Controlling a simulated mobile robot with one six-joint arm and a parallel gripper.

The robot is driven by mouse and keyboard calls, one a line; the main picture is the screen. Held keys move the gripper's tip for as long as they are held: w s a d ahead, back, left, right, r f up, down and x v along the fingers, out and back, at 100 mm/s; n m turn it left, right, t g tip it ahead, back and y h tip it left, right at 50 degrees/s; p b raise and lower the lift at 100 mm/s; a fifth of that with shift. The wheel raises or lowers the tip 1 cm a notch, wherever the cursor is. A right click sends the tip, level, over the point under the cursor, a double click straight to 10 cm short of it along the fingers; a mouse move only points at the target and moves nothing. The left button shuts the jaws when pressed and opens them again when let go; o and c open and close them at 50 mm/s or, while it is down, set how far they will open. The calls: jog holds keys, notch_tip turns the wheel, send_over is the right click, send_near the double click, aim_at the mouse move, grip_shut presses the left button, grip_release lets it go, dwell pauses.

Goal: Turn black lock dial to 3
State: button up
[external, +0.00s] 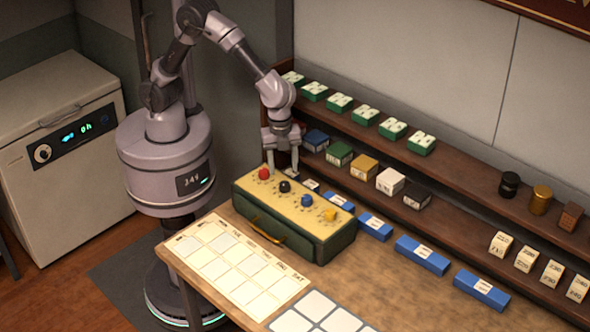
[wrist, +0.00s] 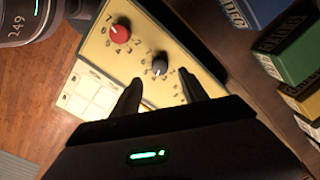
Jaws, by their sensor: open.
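A green case with a cream top panel (external: 330,221) stands on the table. Its top carries a red dial (external: 264,174), a black lock dial (external: 285,186), a blue dial (external: 307,200) and a yellow dial (external: 330,215). My gripper (external: 284,174) is above the case, close to the black dial. In the wrist view the black dial (wrist: 160,66) shows grey, just beyond and between the two fingertips of my gripper (wrist: 160,85). The fingers are apart and hold nothing. The red dial (wrist: 120,33) is to the left. The number at the black dial's pointer is too small to read.
A calendar-like sheet (external: 232,264) lies in front of the case, with a white grid tray (external: 322,312) beside it. Blue boxes (external: 422,255) line the table's back edge. Shelves behind hold small boxes (external: 364,166). Free table is to the right.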

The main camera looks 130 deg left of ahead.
aim_at(284, 183)
notch_tip(284, 183, down, 6)
jog(key=shift+w+a+f+b, duration=0.1)
jog(key=shift+f+b, duration=0.1)
jog(key=shift+b, duration=0.45)
grip_shut()
